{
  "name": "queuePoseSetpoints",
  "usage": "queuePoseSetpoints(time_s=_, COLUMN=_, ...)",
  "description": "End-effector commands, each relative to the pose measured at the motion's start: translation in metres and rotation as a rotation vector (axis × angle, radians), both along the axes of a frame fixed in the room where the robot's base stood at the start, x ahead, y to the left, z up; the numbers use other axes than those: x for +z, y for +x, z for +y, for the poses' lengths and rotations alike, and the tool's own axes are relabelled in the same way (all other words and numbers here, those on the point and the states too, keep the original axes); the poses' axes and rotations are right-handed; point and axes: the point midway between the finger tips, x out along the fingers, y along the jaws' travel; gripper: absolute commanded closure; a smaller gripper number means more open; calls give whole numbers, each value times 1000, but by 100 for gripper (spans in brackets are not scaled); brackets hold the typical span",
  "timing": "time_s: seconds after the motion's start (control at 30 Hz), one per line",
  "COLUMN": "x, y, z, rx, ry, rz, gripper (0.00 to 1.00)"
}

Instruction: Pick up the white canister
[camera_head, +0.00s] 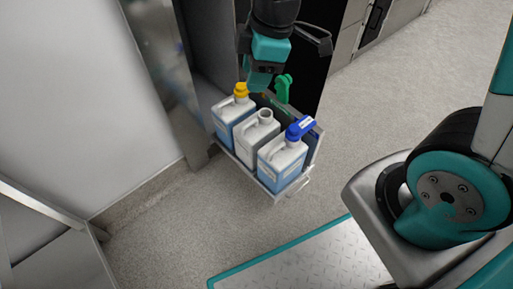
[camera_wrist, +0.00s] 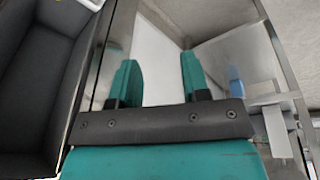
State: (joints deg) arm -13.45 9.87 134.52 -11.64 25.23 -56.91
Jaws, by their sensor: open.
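The white canister (camera_head: 256,140) stands upright in the middle of a row of three on a pulled-out tray (camera_head: 276,196). It has an open neck with no cap. A canister with a yellow cap (camera_head: 229,118) stands to its left. A canister with a blue cap (camera_head: 281,163) stands to its right. Both hold blue liquid. My gripper (camera_head: 262,78) hangs above and behind the row, apart from the white canister as far as I can tell. In the wrist view my gripper (camera_wrist: 160,75) is open, with nothing between its fingers.
A tall metal panel (camera_head: 160,55) rises on the left. The wrist view shows a dark bin-like recess (camera_wrist: 35,90) at left. The speckled floor (camera_head: 165,240) in front is clear.

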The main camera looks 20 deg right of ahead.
Motion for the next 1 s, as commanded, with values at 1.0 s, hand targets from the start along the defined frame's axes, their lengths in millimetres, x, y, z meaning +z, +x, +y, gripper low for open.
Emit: queuePoseSetpoints(time_s=1.0, x=-220, y=93, z=-27, rx=527, ry=-239, rz=-138, gripper=57)
